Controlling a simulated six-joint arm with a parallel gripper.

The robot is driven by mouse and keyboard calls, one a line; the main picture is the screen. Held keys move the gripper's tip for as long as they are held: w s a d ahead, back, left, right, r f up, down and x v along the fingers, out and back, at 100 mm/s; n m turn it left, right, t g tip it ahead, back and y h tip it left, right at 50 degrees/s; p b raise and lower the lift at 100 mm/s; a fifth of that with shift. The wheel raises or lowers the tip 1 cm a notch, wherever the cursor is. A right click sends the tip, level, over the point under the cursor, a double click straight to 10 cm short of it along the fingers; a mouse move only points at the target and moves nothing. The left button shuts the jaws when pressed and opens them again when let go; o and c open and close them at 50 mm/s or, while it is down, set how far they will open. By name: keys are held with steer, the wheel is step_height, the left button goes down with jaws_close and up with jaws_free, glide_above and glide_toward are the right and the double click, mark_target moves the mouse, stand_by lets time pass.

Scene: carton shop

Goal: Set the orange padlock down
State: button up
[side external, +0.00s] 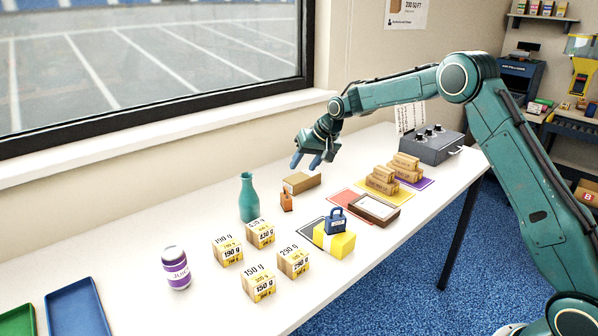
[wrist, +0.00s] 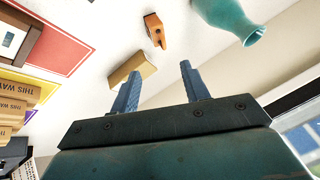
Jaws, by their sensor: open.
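The orange padlock (side external: 286,202) stands on the white table between the teal bottle and a flat brown carton, touching neither. It shows near the top middle of the wrist view (wrist: 155,30), beyond the fingertips. My gripper (side external: 306,162) is open and empty, raised above the table near the padlock and the flat carton. In the wrist view its two blue fingers (wrist: 160,71) are apart with nothing between them.
The teal bottle (side external: 249,198) and flat brown carton (side external: 302,183) flank the padlock. A blue padlock (side external: 335,224) sits on a yellow box (side external: 334,241). Several weight-marked cartons (side external: 259,284) and a purple can (side external: 176,268) stand nearer. Stacked cartons (side external: 383,180) are at right.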

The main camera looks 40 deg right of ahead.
steer(key=s+a+r+n, duration=0.1)
steer(key=s+a+r, duration=0.2)
steer(key=s+r, duration=0.6)
steer(key=s+a+r+n, duration=0.1)
steer(key=s+a+r, duration=0.1)
steer(key=s+r, duration=0.7)
steer(key=s+a+f+n, duration=0.1)
steer(key=s+f, duration=0.1)
steer(key=s, duration=1.2)
steer(key=s+a+f+n+h, duration=0.1)
steer(key=s+f, duration=0.2)
steer(key=s, duration=1.2)
